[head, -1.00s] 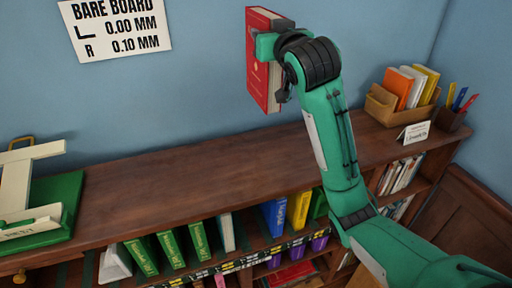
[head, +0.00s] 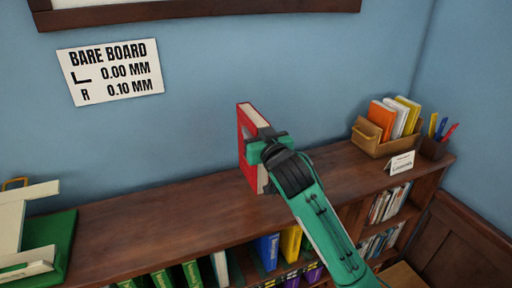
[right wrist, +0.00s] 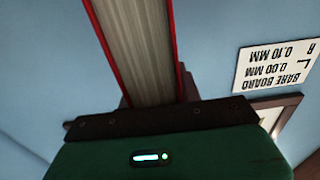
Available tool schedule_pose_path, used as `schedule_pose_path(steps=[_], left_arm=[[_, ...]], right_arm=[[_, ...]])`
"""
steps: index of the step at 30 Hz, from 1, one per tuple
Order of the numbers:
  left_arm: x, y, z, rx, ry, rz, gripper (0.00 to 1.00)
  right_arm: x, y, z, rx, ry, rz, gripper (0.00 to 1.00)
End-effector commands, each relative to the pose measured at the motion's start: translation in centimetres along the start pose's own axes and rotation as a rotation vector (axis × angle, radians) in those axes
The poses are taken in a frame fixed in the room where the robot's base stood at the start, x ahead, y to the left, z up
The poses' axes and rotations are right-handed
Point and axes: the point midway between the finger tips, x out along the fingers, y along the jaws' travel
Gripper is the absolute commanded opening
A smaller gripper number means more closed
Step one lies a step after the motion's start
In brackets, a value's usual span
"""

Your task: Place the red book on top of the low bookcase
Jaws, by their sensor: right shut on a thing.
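The red book (head: 246,150) is upright in the head view, with its cover facing left and its pale page edges towards the arm. My right gripper (head: 266,146) is shut on the book. The book's lower end is at or just above the top of the low bookcase (head: 150,228); I cannot tell whether it touches. In the right wrist view the book's pages (right wrist: 140,50) and red cover edges rise from behind the dark gripper edge (right wrist: 150,120). The fingertips are hidden there. My left gripper is not in view.
On the bookcase top, a green and cream stand (head: 40,245) is at the left. A tan box of books (head: 375,140), a small card (head: 401,163) and a pen cup (head: 435,149) are at the right. The top between them is clear. A sign (head: 110,72) hangs on the blue wall.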

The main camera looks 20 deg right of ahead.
Motion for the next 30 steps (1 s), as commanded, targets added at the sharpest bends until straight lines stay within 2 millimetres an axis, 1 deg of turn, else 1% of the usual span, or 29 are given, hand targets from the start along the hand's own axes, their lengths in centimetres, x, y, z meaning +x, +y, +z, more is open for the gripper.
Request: schedule_pose_path(steps=[1, 3, 8, 15, 18, 30], left_arm=[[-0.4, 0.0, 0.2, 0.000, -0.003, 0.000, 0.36], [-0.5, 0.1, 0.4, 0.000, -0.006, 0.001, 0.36], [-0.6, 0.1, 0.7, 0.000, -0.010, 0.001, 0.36], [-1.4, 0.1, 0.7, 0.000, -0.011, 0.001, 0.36], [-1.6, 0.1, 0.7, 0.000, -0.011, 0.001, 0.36], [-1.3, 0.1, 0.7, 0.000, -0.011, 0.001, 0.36]], right_arm=[[0.0, 0.0, 0.4, 0.000, 0.003, 0.001, 0.00], [0.0, 0.0, 1.1, 0.000, 0.003, 0.001, 0.00], [0.0, 0.0, 1.9, -0.001, 0.006, 0.001, 0.00], [0.0, 0.1, 4.6, -0.001, 0.003, 0.001, 0.00], [0.0, 0.0, 5.3, 0.000, 0.005, 0.000, 0.00], [0.0, 0.0, 5.8, 0.000, 0.006, 0.000, 0.00]])
